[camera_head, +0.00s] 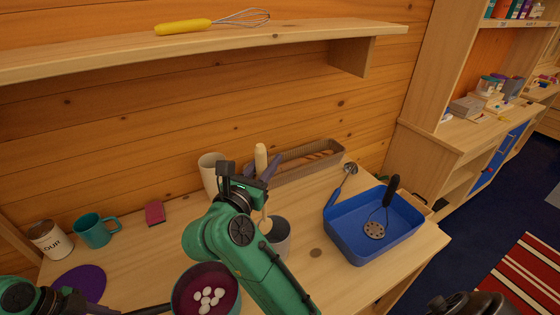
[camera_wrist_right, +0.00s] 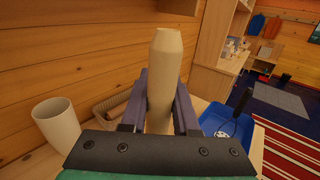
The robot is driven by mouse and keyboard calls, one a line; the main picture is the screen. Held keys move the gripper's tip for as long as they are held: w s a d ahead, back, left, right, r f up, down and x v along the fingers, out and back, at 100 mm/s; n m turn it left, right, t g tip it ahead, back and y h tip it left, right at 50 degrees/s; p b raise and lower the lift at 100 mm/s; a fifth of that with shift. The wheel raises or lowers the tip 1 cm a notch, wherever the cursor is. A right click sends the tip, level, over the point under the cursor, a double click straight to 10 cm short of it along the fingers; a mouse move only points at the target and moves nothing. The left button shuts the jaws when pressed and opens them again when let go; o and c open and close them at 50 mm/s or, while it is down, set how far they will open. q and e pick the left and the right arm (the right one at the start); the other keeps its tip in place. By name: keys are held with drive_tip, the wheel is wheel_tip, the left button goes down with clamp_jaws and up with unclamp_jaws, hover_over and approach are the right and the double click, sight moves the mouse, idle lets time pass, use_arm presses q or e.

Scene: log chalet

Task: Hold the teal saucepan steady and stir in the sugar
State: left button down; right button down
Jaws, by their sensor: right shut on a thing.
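The saucepan (camera_head: 178,303) is at the bottom of the head view, cut off by the frame edge and partly covered by my right arm. Inside is a dark red content with several white lumps (camera_head: 206,298). Its dark handle (camera_head: 150,309) points left. My left gripper (camera_head: 82,303) is low at the left, near the handle end; its fingertips are unclear. My right gripper (camera_head: 262,172) is shut on a pale wooden utensil (camera_head: 261,155), held upright; it also shows in the right wrist view (camera_wrist_right: 163,80). Its lower end goes down at a grey cup (camera_head: 281,243); its tip is hidden.
A cream cup (camera_head: 208,178) and a long basket (camera_head: 310,158) stand behind. A teal mug (camera_head: 94,230), flour tin (camera_head: 48,240) and purple mat (camera_head: 82,283) are left. A shelf (camera_head: 220,42) holds a whisk (camera_head: 190,26).

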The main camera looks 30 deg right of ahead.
drive_tip(key=s+a+n+t+y, duration=0.2)
drive_tip(key=a+n+t+y, duration=0.1)
drive_tip(key=a, duration=0.7)
drive_tip(key=s+a+n+t+y, duration=0.2)
drive_tip(key=s+a+y, duration=0.15)
drive_tip(key=a, duration=0.65)
wheel_tip(320, 180, down, 9)
drive_tip(key=w, duration=0.1)
drive_tip(key=shift+r, duration=0.1)
